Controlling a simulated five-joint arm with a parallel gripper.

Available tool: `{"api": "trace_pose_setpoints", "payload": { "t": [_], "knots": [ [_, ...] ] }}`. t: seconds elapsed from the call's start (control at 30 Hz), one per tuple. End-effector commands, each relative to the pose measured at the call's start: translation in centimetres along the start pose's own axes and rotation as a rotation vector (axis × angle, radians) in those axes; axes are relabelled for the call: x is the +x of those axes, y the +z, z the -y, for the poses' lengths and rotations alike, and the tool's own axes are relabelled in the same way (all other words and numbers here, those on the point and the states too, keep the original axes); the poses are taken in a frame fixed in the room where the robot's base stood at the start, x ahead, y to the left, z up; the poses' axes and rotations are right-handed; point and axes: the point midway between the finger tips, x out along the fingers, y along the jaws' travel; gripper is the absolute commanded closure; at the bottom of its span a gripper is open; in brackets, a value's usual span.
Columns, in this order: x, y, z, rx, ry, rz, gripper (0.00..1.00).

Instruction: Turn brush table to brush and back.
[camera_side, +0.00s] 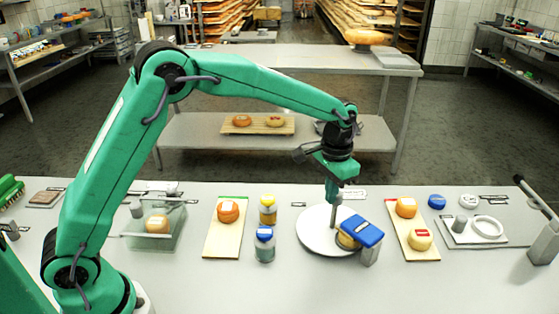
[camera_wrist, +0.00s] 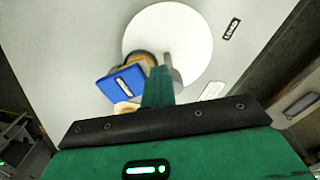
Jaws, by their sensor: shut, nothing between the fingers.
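The brush table is a round white disc (camera_side: 315,238) in the middle of the bench; it also shows in the wrist view (camera_wrist: 165,25). A yellowish cheese wheel (camera_side: 346,241) sits on its right front part, partly hidden under the blue brush block (camera_side: 361,230). The brush stands on a grey post (camera_side: 371,255) at the disc's edge; its blue top shows in the wrist view (camera_wrist: 123,84). My gripper (camera_side: 334,203) is shut and points down over the disc, close to a grey upright peg (camera_wrist: 167,61). I cannot tell whether the fingertips touch the peg.
Left of the disc stand a yellow jar (camera_side: 267,210) and a blue-lidded jar (camera_side: 264,245), beside a board (camera_side: 224,247) with an orange cheese. To the right is another board (camera_side: 405,240) with two cheeses. A clear box (camera_side: 155,230) stands farther left. The bench front is mostly free.

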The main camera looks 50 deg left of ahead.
Motion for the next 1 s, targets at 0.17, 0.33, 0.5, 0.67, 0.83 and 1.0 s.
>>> {"api": "trace_pose_setpoints", "payload": {
  "t": [0.17, 0.33, 0.5, 0.67, 0.83, 1.0],
  "knots": [
    [0.0, -0.1, 0.4, -0.003, 0.0, -0.006, 1.0],
    [0.0, 0.0, 0.8, -0.003, 0.0, -0.006, 1.0],
    [-0.1, 0.1, 1.1, -0.002, 0.0, -0.006, 1.0],
    [-0.1, 0.1, 1.4, -0.001, 0.0, -0.005, 1.0],
    [-0.1, 0.0, 1.8, -0.002, 0.0, -0.005, 1.0],
    [-0.1, -0.1, 2.0, -0.002, 0.0, -0.006, 1.0]
  ]
}}
